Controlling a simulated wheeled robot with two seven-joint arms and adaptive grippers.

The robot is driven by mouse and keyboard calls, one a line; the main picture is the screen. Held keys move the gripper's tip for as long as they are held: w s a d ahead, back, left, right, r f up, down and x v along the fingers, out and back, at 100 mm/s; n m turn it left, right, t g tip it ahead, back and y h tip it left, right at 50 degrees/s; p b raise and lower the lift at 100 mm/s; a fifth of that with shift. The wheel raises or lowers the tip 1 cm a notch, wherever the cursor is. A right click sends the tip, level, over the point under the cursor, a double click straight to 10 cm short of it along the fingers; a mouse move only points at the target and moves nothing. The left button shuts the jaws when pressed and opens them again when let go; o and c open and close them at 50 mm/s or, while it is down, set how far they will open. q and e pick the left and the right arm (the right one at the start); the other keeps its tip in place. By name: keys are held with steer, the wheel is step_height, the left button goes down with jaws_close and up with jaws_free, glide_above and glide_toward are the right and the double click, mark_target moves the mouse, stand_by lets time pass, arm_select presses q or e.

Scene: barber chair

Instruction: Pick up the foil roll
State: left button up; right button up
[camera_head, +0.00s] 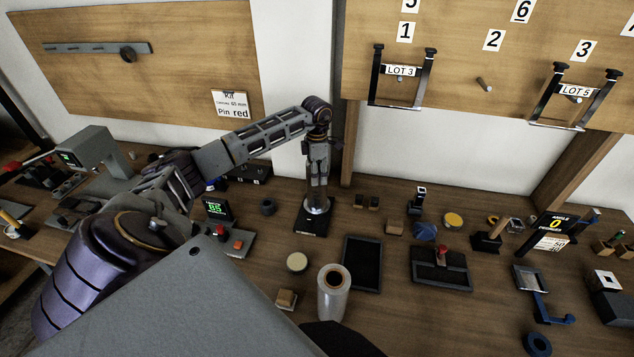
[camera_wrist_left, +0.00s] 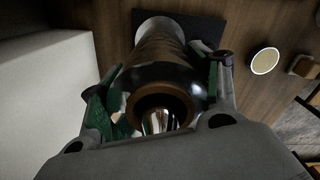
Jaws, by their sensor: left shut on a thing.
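The foil roll (camera_head: 318,204) is a shiny, upright roll at the back of the bench, over a black square base (camera_head: 311,223). In the left wrist view the roll (camera_wrist_left: 157,62) has a brown core with a silver post inside. My left gripper (camera_head: 318,186) reaches down from above and is shut on the roll's upper part. In the left wrist view its green-padded fingers (camera_wrist_left: 163,80) are on either side of the roll. The fingers hide much of it in the head view. I cannot tell whether it is clear of the base. My right gripper is not in view.
A pale roll with a brown core (camera_head: 333,298) stands nearer me. A black tray (camera_head: 362,262) lies to the right of the base, and a round pale-topped tin (camera_head: 297,262) stands in front. A button box (camera_head: 232,241) is at left. Wall boards stand behind.

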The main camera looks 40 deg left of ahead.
arm_select(q)
jaws_close()
steer(key=shift+r, duration=0.1)
step_height(320, 180, up, 16)
steer(key=shift+r+b, duration=0.25)
steer(key=shift+b, duration=0.65)
step_height(320, 180, up, 11)
steer(key=p, duration=0.3)
steer(key=shift+r+p, duration=0.15)
steer(key=shift+p, duration=0.25)
stand_by(0.6)
